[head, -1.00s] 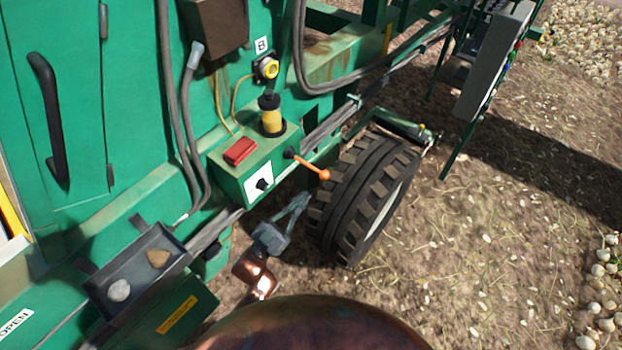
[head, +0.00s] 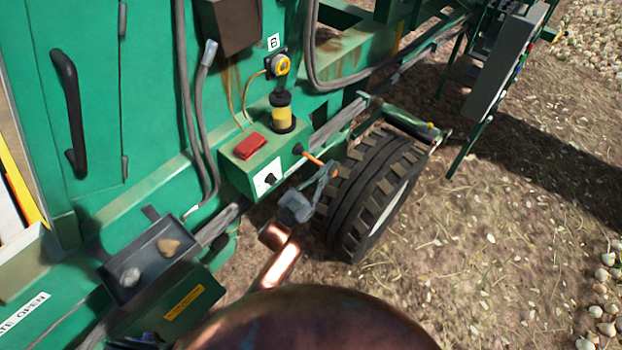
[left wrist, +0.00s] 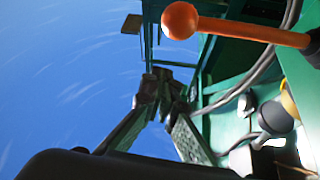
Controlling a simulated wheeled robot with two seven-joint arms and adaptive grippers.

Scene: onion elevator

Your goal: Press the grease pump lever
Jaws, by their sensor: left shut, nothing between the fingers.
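The grease pump lever (head: 314,159) is an orange bar with a dark pivot on the green pump box (head: 262,160). It slants down to the right, toward the wheel. My left gripper (head: 326,176) is shut and empty at the lever's outer end, and its fingers overlap the knob there. In the left wrist view the orange ball knob (left wrist: 180,20) and bar fill the top right, and the gripper fingers (left wrist: 158,100) show below and left of the knob. Whether they touch the lever cannot be told. My right gripper is not in view.
A black tyre (head: 370,195) stands just right of the gripper. A red block (head: 250,146) and a yellow grease cup (head: 282,115) sit on the box. A tray (head: 150,262) with two stones is at lower left. Open ground lies to the right.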

